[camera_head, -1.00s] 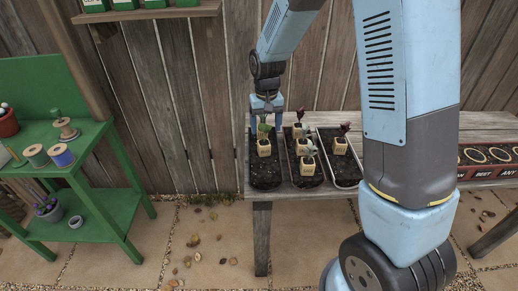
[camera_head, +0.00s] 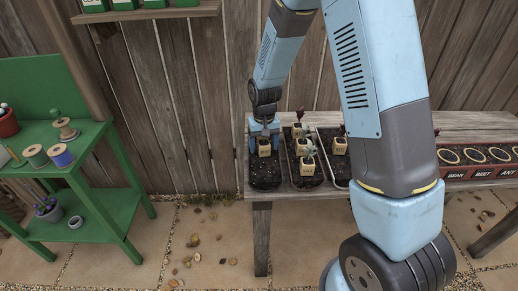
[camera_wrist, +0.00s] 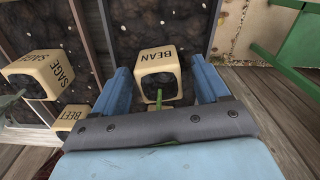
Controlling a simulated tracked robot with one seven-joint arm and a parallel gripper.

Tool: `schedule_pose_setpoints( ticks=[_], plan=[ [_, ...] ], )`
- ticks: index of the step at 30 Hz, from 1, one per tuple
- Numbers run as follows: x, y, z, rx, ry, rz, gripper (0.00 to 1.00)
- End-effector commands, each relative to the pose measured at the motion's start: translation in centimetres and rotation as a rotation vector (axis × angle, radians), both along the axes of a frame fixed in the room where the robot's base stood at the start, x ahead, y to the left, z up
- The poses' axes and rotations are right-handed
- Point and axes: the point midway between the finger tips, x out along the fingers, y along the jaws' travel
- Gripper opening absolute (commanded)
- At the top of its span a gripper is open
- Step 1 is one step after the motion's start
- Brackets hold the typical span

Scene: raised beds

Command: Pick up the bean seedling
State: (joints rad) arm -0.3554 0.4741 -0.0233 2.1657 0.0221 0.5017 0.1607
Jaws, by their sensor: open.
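The bean seedling is a cream block pot labelled BEAN (camera_wrist: 160,75) in the wrist view, with a green stem showing below its dark soil face. Its leaves are hidden by my gripper. In the head view the pot (camera_head: 264,149) stands in the left black soil tray, under my gripper. My gripper (camera_wrist: 165,85) is open, with one blue finger on each side of the pot. I cannot tell whether the fingers touch it. In the head view my gripper (camera_head: 264,140) is low over the left tray.
A SAGE pot (camera_wrist: 38,74) and a BEET pot (camera_wrist: 72,117) stand close by in the neighbouring tray. Another soil tray (camera_head: 333,170) lies to the right. A rack of labelled pots (camera_head: 470,174) is farther right. A green shelf (camera_head: 95,135) stands at left.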

Motion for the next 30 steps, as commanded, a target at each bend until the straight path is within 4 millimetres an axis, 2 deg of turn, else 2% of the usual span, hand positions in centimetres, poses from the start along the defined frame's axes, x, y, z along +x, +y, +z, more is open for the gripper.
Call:
schedule_pose_setpoints(
  ticks=[2, 19, 30],
  plan=[
    [0.00, 0.00, 0.01, 0.000, 0.000, 0.000, 0.74],
    [-0.01, 0.03, 0.04, 0.000, 0.000, 0.000, 0.20],
    [0.02, 0.04, 0.69, 0.000, -0.001, 0.000, 0.18]
  ],
)
